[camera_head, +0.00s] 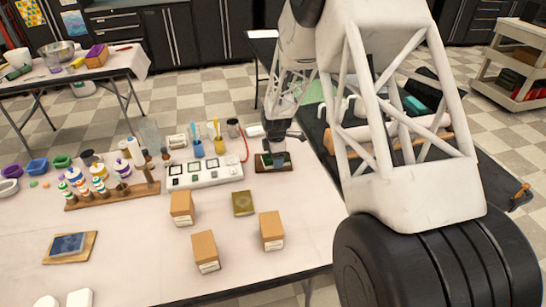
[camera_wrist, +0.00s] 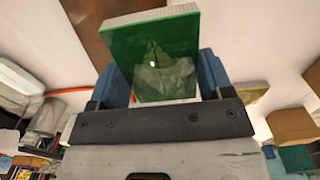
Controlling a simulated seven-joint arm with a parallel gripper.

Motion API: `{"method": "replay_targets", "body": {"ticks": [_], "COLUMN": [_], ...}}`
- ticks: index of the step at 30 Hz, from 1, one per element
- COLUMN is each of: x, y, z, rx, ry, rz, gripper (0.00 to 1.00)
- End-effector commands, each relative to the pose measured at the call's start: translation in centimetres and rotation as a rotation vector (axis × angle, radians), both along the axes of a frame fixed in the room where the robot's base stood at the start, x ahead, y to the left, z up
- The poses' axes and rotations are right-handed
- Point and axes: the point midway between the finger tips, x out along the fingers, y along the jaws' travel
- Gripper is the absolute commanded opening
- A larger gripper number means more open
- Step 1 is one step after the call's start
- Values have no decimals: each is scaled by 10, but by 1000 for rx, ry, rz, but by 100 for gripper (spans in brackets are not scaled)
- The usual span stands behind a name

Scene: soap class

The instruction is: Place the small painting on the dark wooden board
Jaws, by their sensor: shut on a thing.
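The small painting (camera_wrist: 155,50) has a green edge and a pale picture, and sits between the blue fingers of my gripper (camera_wrist: 160,78) in the wrist view. My gripper (camera_head: 278,155) is shut on it. The dark wooden board (camera_head: 264,167) lies near the table's far right edge, under my gripper in the head view. In the wrist view the board (camera_wrist: 112,35) shows behind the painting and to its left. My gripper hides much of the painting in the head view. I cannot tell whether the painting touches the board.
A white panel with dark squares (camera_head: 205,173) stands left of the board. Several tan boxes (camera_head: 272,230) and an olive square block (camera_head: 243,203) are in front. A blue framed picture lies on a light board (camera_head: 89,240) at the left.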

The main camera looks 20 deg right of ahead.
Motion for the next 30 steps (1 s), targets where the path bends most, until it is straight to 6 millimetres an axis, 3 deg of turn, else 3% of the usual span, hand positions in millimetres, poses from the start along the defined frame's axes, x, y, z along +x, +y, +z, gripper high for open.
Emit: {"method": "replay_targets", "body": {"ticks": [6, 12, 25, 30], "x": [31, 46, 48, 47], "y": [-2, -3, -4, -4], "z": [-2, -4, -5, -18], "rx": [0, 0, 0, 0], "ry": [-2, -1, -1, 0], "rz": [0, 0, 0, 0], "gripper": [51, 51, 51, 51]}}
